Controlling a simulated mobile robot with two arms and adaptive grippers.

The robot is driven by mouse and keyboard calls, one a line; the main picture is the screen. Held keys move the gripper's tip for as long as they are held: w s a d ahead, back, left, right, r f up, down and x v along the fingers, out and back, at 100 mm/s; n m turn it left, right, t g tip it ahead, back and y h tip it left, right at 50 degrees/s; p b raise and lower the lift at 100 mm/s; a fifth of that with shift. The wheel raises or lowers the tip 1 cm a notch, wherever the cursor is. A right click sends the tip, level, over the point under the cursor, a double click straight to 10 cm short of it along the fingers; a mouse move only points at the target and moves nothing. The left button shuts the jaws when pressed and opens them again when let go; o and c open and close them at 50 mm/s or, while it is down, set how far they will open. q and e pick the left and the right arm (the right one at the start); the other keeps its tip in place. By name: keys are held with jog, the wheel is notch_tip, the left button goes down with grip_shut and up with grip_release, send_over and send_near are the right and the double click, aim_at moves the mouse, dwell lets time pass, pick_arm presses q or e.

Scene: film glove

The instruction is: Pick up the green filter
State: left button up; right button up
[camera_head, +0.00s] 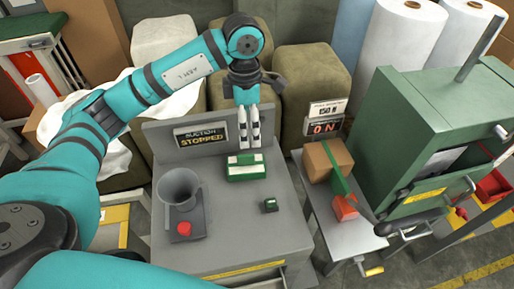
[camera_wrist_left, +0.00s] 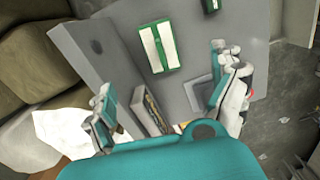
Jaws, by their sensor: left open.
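The filter lies beyond the fingertips, clear of both fingers. My right gripper is not in view.
A grey funnel (camera_head: 179,187) and a red button (camera_head: 184,228) stand left on the cabinet (camera_head: 235,230). A small dark green box (camera_head: 270,205) sits front right. The "SUCTION STOPPED" sign (camera_head: 201,135) stands behind. A green machine (camera_head: 430,130) is at right.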

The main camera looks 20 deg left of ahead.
pick_arm(q)
jog(key=p, duration=0.2)
send_over(246, 164)
notch_tip(246, 164, down, 4)
jog(key=shift+f, duration=0.1)
jog(key=f, duration=0.3)
jog(key=f+p, duration=0.1)
jog(key=f, duration=0.2)
jog(key=shift+w+d+f, duration=0.1)
jog(key=shift+w+f, duration=0.1)
jog(key=shift+f, duration=0.6)
jog(key=shift+f+p, duration=0.25)
jog(key=shift+p, duration=0.3)
jog(key=f, duration=0.1)
jog(key=f+p, duration=0.1)
jog(key=f, duration=0.1)
jog(key=shift+a+f+p, duration=0.25)
jog(key=shift+f+p, duration=0.1)
jog(key=shift+p, duration=0.05)
jog(key=shift+f, duration=0.5)
jog(key=c, duration=1.3)
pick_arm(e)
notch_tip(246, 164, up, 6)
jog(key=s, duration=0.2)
